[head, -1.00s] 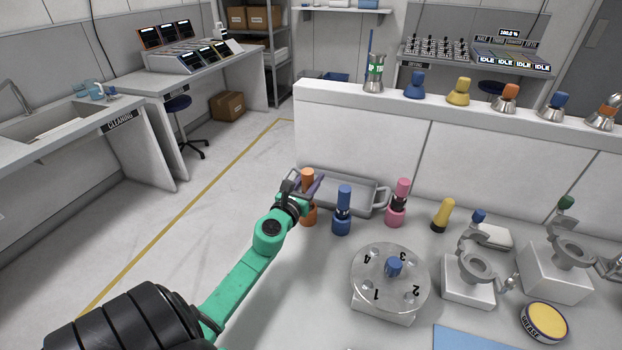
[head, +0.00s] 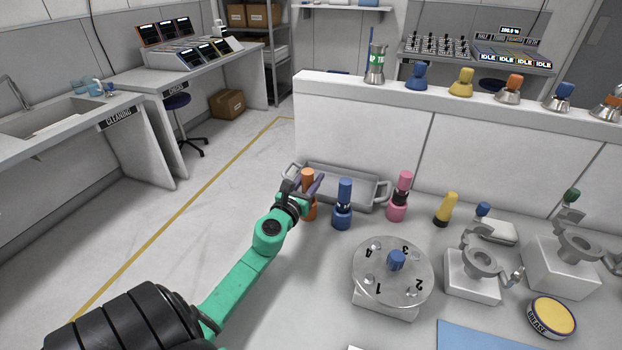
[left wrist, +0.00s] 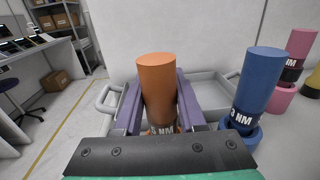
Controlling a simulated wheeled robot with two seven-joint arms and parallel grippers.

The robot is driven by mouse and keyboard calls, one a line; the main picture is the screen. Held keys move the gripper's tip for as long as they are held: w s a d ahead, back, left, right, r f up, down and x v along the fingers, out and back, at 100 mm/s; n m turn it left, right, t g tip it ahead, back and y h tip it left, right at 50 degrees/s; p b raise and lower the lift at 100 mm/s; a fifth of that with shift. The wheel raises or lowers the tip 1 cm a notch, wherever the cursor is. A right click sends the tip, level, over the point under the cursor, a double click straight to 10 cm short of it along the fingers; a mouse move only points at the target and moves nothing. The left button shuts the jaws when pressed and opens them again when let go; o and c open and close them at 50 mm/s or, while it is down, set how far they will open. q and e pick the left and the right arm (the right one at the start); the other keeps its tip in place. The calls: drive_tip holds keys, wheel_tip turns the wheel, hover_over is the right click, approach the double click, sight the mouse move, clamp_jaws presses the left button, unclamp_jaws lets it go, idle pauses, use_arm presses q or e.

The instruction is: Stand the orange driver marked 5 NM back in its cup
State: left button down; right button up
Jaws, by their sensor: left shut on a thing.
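The orange driver (head: 307,174) is upright between the purple fingers of my left gripper (head: 305,185), which is shut on it. In the left wrist view the orange driver (left wrist: 157,78) stands between both fingers (left wrist: 158,105). The fingers hide the join, so I cannot tell how deeply the driver sits. My right gripper is not in view.
A blue driver marked 3 NM (left wrist: 257,85) stands in a blue cup close to the right. A pink driver (head: 402,186) and a yellow one (head: 446,208) are farther right. A grey tray (head: 378,192) lies behind. A numbered round plate (head: 411,283) is in front.

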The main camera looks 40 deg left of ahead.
use_arm(q)
drive_tip(key=shift+c, duration=2)
unclamp_jaws()
drive_tip(key=shift+s+d+f, duration=0.1)
drive_tip(key=shift+s, duration=0.2)
drive_tip(key=b+v, duration=0.5)
drive_tip(key=v, duration=0.9)
